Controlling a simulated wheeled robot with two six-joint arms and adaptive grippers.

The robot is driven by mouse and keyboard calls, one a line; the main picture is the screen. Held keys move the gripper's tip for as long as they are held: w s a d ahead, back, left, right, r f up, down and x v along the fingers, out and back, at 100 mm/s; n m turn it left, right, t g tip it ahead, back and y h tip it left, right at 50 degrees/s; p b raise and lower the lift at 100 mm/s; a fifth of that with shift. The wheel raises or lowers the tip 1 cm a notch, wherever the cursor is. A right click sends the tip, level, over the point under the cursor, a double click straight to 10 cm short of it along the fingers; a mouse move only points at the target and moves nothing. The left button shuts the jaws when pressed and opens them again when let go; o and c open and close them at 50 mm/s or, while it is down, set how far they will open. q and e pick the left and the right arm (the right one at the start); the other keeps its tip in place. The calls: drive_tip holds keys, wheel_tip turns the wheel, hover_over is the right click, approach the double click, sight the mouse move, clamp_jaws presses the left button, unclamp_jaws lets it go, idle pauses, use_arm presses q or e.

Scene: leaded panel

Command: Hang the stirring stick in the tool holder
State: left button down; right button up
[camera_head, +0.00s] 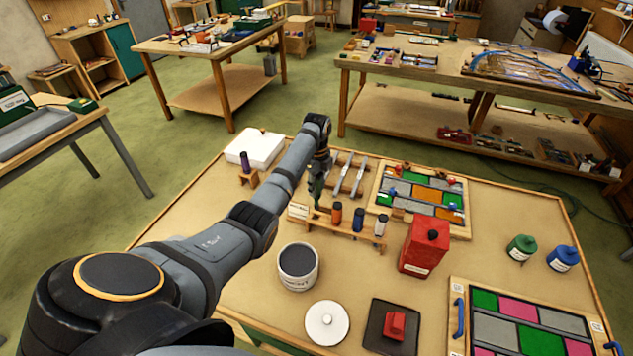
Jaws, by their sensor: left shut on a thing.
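My left gripper (317,190) reaches across the bench from the left, its fingers pointing down at the left end of the wooden tool holder (373,166). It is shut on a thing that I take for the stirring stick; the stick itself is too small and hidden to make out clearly. Two slim metal tools (341,175) lie side by side on the holder, to the right of the gripper. I cannot tell whether the held thing touches the holder. My right gripper is out of view.
In front of the gripper stands a wooden rack (318,224) with several small bottles. An open can (298,268), a white lid (327,322) and a red container (424,247) stand nearer. A leaded panel (425,198) lies to the right. The right bench top has free room.

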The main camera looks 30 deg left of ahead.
sight(316, 205)
use_arm(q)
drive_tip(key=f, duration=0.1)
drive_tip(key=f+b, duration=0.1)
drive_tip(key=f, duration=0.1)
drive_tip(key=shift+s, duration=0.2)
wheel_tip(316, 205, down, 4)
drive_tip(key=shift+w+r+b, duration=0.15)
drive_tip(key=shift+r+b, duration=0.05)
drive_tip(key=shift+b, duration=0.8)
drive_tip(key=shift+f+b, duration=0.45)
drive_tip(key=shift+f, duration=0.35)
drive_tip(key=shift+f+b, duration=0.35)
drive_tip(key=shift+f, duration=0.45)
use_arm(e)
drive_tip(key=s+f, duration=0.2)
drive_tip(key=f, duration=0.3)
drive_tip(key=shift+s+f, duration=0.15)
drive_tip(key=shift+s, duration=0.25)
use_arm(q)
drive_tip(key=c, duration=0.9)
unclamp_jaws()
